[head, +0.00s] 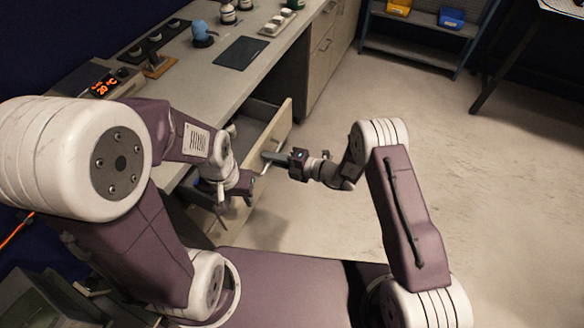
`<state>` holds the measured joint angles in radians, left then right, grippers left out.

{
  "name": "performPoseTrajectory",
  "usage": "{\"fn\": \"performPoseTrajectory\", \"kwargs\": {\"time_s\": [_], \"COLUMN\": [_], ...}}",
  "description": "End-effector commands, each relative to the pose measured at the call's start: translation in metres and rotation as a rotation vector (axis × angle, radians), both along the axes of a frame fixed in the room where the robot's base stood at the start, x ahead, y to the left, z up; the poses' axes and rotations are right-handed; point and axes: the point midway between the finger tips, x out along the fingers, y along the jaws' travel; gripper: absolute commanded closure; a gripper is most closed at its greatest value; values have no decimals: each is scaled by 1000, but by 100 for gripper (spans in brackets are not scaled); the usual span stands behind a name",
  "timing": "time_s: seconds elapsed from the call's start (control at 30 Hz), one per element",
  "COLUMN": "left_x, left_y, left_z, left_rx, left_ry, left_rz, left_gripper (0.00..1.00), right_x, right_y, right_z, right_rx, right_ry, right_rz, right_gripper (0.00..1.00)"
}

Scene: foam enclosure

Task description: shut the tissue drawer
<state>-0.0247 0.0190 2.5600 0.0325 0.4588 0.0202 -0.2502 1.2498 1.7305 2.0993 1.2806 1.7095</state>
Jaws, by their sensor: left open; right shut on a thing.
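A pale-fronted drawer (279,127) stands pulled out from under the grey counter, with its dark inside partly showing. My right gripper (268,157) reaches in from the right and is shut on the handle at the outer face of the drawer front. My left gripper (238,197) is open, lower in the picture, over the near part of the open drawer area. My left arm hides much of the drawer's inside, and I cannot make out any tissues.
A shelf with a yellow bin (398,6) and blue bin (451,18) stands at the back. The floor at right is clear.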

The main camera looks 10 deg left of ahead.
Motion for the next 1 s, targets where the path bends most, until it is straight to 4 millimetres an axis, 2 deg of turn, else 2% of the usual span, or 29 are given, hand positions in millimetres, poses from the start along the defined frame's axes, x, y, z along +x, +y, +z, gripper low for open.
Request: {"fn": "performPoseTrajectory", "kwargs": {"time_s": [0.03,0.2,0.4,0.63,1.0], "left_x": [0,0,0,0,0], "left_y": [0,0,0,0,0], "left_z": [-8,-21,-32,-36,-36], "left_rx": [0,0,0,0,0], "left_ry": [0,0,0,0,0], "left_rz": [0,0,0,0,0], "left_gripper": [58,58,58,58,58], "right_x": [2,13,22,26,27], "right_y": [13,45,71,84,85], "right_z": [-5,-5,-5,-2,-1], "right_rx": [-2,-2,-3,-2,-2], "right_ry": [-2,-2,1,4,3], "right_rz": [6,4,1,-2,-3], "right_gripper": [100,100,100,100,100]}}
